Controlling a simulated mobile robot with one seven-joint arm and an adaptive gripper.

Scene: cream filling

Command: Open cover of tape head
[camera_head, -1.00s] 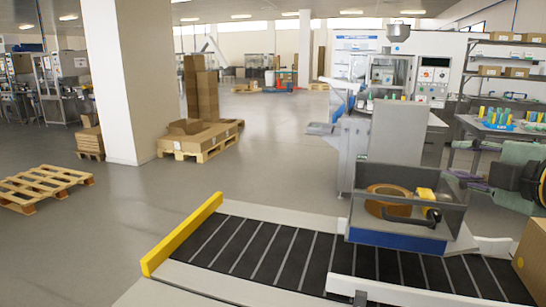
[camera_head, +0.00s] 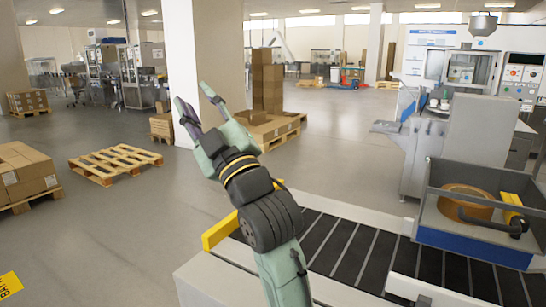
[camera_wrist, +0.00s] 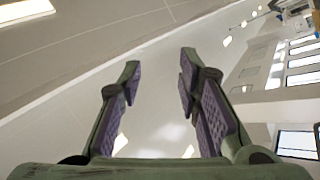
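I cannot tell for sure which part is the tape head or its cover. A grey bin with a blue base (camera_head: 455,243) stands at the right end of the conveyor in the head view. It holds a brown tape roll (camera_head: 466,195) and a yellow tool with a black handle (camera_head: 512,208). My gripper (camera_head: 192,95) is raised left of the conveyor, far from the bin, and points up. In the wrist view my gripper (camera_wrist: 160,65) is open, with nothing between its purple-padded fingers. The wrist view shows only ceiling, walls and windows beyond it.
The dark slatted conveyor (camera_head: 345,245) has a yellow end bar (camera_head: 222,228) and is bare in its middle. A grey machine (camera_head: 475,135) stands behind the bin. A pallet (camera_head: 115,160) and stacked boxes (camera_head: 22,170) are on the left floor. Open floor lies between.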

